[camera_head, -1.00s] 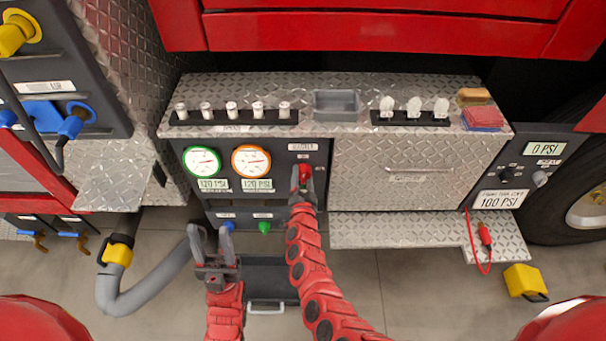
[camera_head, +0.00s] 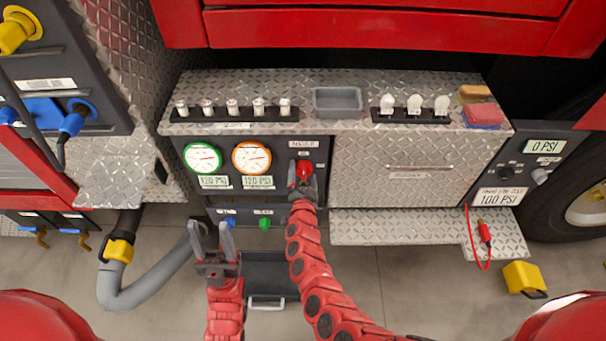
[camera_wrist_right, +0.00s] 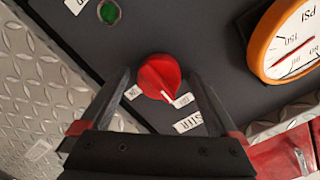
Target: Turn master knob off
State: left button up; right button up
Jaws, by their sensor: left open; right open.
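The red master knob (camera_head: 304,168) is on the dark panel below the MASTER label (camera_head: 303,143). In the right wrist view the knob (camera_wrist_right: 156,74) has a white pointer line, angled toward the label that appears to read OFF (camera_wrist_right: 183,100); the ON label (camera_wrist_right: 133,92) is on its other side. My right gripper (camera_head: 303,184) is open just below the knob. In the right wrist view its fingers stand either side of the knob with gaps, apparently not touching it. My left gripper (camera_head: 212,238) is open and empty, in front of the panel's lower left.
Two gauges, green-rimmed (camera_head: 202,158) and orange-rimmed (camera_head: 252,158), are left of the knob. A green knob (camera_head: 264,222) and a blue knob (camera_head: 229,222) sit lower. A diamond-plate step (camera_head: 390,226) juts out at right. A grey hose (camera_head: 160,283) curves at left.

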jog(key=shift+s, duration=0.1)
jog(key=shift+s, duration=0.25)
jog(key=s+r+b, duration=0.1)
jog(key=s, duration=1.5)
jog(key=shift+s+r, duration=0.3)
jog(key=shift+r, duration=0.1)
